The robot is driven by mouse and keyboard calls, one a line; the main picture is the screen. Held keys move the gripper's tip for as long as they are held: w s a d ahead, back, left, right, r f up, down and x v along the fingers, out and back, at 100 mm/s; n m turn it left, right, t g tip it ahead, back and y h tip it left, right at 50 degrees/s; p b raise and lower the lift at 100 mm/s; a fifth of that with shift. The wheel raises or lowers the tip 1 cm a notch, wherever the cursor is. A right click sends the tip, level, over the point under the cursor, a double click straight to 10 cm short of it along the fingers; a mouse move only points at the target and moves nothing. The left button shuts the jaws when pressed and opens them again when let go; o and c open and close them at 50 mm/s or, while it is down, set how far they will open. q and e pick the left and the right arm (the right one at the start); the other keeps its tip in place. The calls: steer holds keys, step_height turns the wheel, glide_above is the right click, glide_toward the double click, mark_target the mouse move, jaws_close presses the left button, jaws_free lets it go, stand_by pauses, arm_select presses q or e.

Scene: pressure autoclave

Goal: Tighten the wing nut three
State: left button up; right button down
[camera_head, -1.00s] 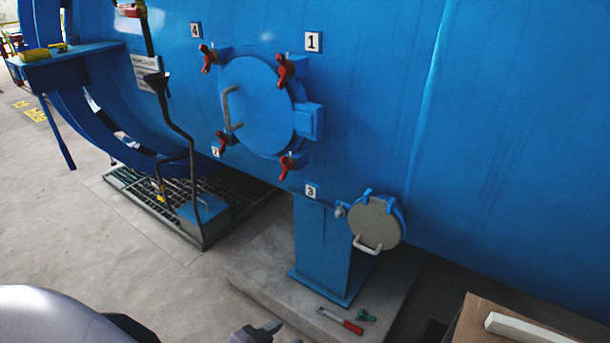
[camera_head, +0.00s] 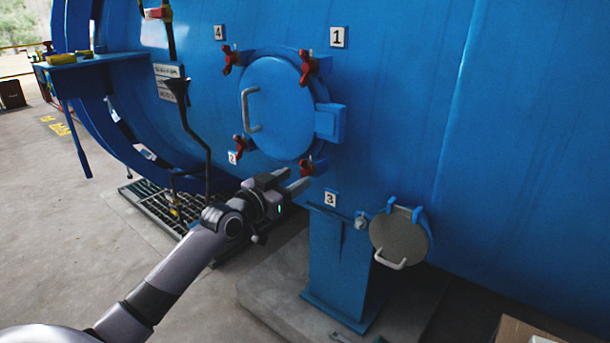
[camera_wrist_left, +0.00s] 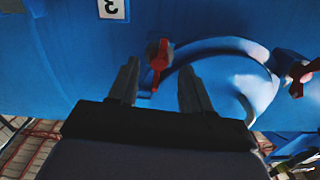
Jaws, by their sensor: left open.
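The round blue hatch (camera_head: 280,108) on the blue tank has several red wing nuts around its rim. Wing nut three (camera_head: 306,167) is at the hatch's lower right, up and left of the label 3 (camera_head: 330,198). My left gripper (camera_head: 294,182) is open just below and left of that nut. In the left wrist view, the red wing nut (camera_wrist_left: 159,62) shows between and beyond the two spread fingers of the gripper (camera_wrist_left: 157,88). The fingers do not appear to grip it. The label 3 (camera_wrist_left: 112,9) is upside down there. My right gripper is not seen.
A blue pedestal (camera_head: 338,265) and a small grey round cover (camera_head: 399,236) stand below right. A cardboard box (camera_head: 522,332) is at lower right.

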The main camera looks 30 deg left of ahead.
mark_target(305, 173)
arm_select(q)
steer(key=shift+w+d, duration=0.15)
steer(key=shift+w, duration=1.1)
steer(key=shift+w+d, duration=0.1)
steer(key=shift+w, duration=1.15)
steer(key=shift+c, duration=0.3)
jaws_close()
